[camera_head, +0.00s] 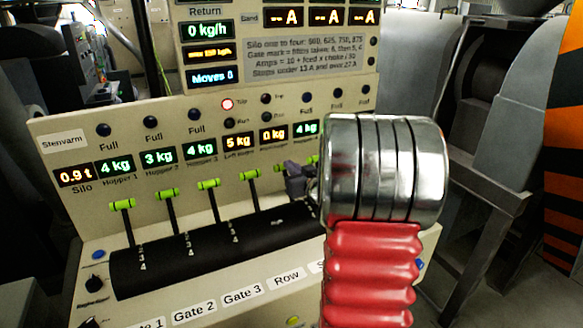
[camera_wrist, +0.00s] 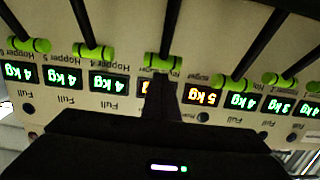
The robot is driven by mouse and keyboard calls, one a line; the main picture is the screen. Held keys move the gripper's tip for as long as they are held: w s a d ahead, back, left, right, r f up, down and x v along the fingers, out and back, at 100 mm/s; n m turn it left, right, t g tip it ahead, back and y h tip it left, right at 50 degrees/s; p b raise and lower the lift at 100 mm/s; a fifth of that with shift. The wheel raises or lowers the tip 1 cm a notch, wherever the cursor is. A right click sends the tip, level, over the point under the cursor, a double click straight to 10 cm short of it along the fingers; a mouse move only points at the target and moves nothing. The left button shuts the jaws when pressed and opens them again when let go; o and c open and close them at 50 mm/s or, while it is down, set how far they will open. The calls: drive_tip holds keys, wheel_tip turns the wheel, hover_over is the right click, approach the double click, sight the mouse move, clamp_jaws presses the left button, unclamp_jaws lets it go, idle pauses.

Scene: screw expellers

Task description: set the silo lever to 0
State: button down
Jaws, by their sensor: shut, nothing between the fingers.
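A row of levers with green handles rises from slots in a black curved cover (camera_head: 205,245) on the control panel. Labels below read Gate 1, Gate 2, Gate 3, Row and one starting with S, cut off by my arm. The silo lever's handle (camera_head: 281,168), judged by that label's place, is partly hidden behind my gripper (camera_head: 297,173). My gripper is shut and empty, beside the levers at the right. In the wrist view, upside down, its dark fingers (camera_wrist: 160,98) point at a green-handled lever (camera_wrist: 163,62); whether they touch it is unclear.
Lit displays, such as the 5 kg one (camera_head: 238,142), line the upright panel behind the levers. Other handles (camera_head: 249,174) stand close on the left. My red and silver arm covers the panel's right side. A dark knob (camera_head: 95,283) sits at far left.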

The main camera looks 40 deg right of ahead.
drive_tip(key=shift+x, duration=0.85)
drive_tip(key=shift+f, duration=0.2)
drive_tip(key=shift+f, duration=0.1)
drive_tip(key=s+a+r, duration=0.3)
drive_tip(key=s+r, duration=0.2)
drive_tip(key=s, duration=0.6)
drive_tip(key=shift+s+a+r, duration=0.2)
drive_tip(key=shift+s+r, duration=0.05)
drive_tip(key=shift+r, duration=0.1)
